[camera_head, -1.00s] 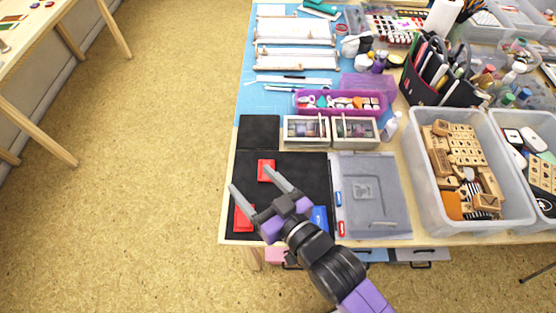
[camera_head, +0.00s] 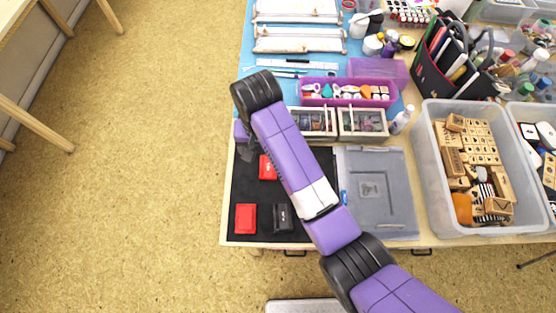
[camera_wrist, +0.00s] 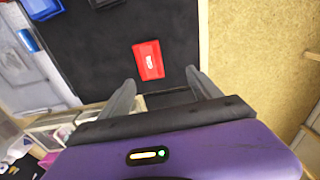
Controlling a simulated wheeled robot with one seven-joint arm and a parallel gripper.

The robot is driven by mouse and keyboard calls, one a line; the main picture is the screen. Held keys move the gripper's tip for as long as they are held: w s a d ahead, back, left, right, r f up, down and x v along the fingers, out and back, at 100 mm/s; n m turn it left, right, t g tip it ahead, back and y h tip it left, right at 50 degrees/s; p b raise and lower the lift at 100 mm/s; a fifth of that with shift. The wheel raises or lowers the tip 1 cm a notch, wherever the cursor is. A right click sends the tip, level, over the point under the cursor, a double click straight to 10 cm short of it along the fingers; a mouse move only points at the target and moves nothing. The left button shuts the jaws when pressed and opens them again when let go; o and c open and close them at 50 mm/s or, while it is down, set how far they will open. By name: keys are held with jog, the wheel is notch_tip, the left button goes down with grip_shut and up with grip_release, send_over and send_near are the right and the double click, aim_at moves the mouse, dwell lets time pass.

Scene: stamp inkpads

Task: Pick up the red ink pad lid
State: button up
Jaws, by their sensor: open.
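A red ink pad piece (camera_head: 267,167) lies on the black mat, partly beside my arm. It appears to be the red piece with a white label in the wrist view (camera_wrist: 148,60), just beyond my fingertips. A second red piece (camera_head: 245,218) lies near the mat's front left corner. I cannot tell for sure which red piece is the lid. My gripper (camera_wrist: 160,76) is open and empty, above the mat's far part, with its fingers apart. In the head view my arm hides most of the gripper.
A black pad (camera_head: 283,217) lies right of the front red piece. A blue pad (camera_wrist: 42,8) shows in the wrist view. A grey lid (camera_head: 376,195) lies right of the mat (camera_head: 262,238). Small drawer boxes (camera_head: 362,124) stand behind, and a bin of stamps (camera_head: 430,160) stands right.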

aim_at(268, 170)
jog(key=shift+s+d+g, duration=0.3)
jog(key=shift+s+d, duration=0.05)
jog(key=shift+s, duration=0.2)
jog(key=shift+s+d+f, duration=0.15)
jog(key=shift+d, duration=0.05)
jog(key=shift+s+d+f+p, duration=0.15)
jog(key=shift+f+p, duration=0.15)
jog(key=shift+f, duration=1.6)
jog(key=shift+d+f+p, duration=0.1)
jog(key=shift+f+p, duration=0.15)
jog(key=shift+f, duration=1.6)
jog(key=c, duration=1.4)
